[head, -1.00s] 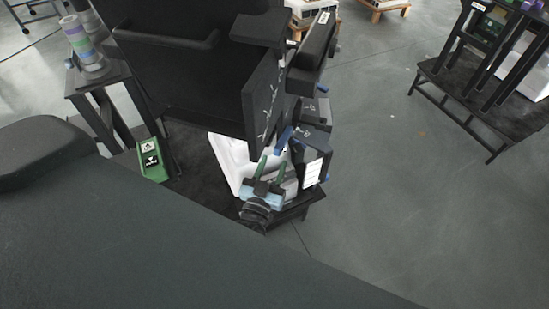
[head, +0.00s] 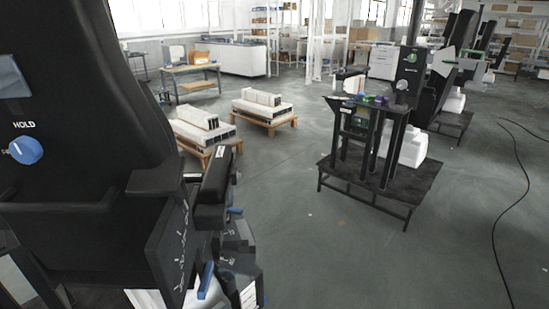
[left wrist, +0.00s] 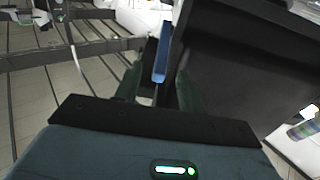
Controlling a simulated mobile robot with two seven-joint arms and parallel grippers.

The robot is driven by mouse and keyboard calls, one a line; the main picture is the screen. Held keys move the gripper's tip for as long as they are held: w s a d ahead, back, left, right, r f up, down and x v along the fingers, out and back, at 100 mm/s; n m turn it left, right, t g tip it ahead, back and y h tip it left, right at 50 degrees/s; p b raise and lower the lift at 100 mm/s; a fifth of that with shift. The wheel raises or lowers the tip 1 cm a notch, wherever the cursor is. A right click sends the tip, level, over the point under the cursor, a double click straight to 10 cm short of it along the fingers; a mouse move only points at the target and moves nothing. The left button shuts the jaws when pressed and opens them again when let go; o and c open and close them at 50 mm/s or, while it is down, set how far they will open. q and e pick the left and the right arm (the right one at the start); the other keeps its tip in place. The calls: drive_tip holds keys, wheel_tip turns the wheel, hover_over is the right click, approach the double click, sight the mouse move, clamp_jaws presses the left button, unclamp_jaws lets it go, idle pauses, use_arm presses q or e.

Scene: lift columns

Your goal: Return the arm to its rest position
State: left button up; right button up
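In the left wrist view, my left gripper (left wrist: 159,72) has its two dark green fingers apart, with a gap between them. A blue lever (left wrist: 161,52) on the dark machine shows in line with this gap. I cannot tell whether the lever is between the fingers or beyond their tips, and no grip on it shows. In the head view the blue lever (head: 206,281) is near the bottom edge, and my left gripper cannot be made out there. My right gripper is in neither view.
The tall black machine (head: 75,120) with a blue HOLD knob (head: 26,150) fills the left of the head view, close by. A dark stand (head: 375,185) is farther right. Pallets with white blocks (head: 262,103) stand behind. Grey floor between is free; a black cable (head: 505,215) lies right.

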use_arm(q)
drive_tip(key=s+f+m+g+h, duration=0.1)
drive_tip(key=s+f+g, duration=0.2)
drive_tip(key=s, duration=0.6)
drive_tip(key=s+f+m+g+h+p, duration=0.1)
drive_tip(key=s+f+g, duration=0.2)
drive_tip(key=s, duration=0.7)
drive_tip(key=s+f+m+g+h, duration=0.1)
drive_tip(key=s+f+g, duration=0.3)
drive_tip(key=s, duration=0.5)
drive_tip(key=shift+s+d+g+h+p, duration=0.15)
drive_tip(key=shift+d+g+h+p, duration=0.05)
drive_tip(key=shift+g+h+p, duration=0.15)
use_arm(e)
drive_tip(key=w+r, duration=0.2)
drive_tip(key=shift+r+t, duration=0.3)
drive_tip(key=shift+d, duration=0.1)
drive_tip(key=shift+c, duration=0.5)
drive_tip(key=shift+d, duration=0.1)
use_arm(q)
drive_tip(key=shift+d, duration=0.1)
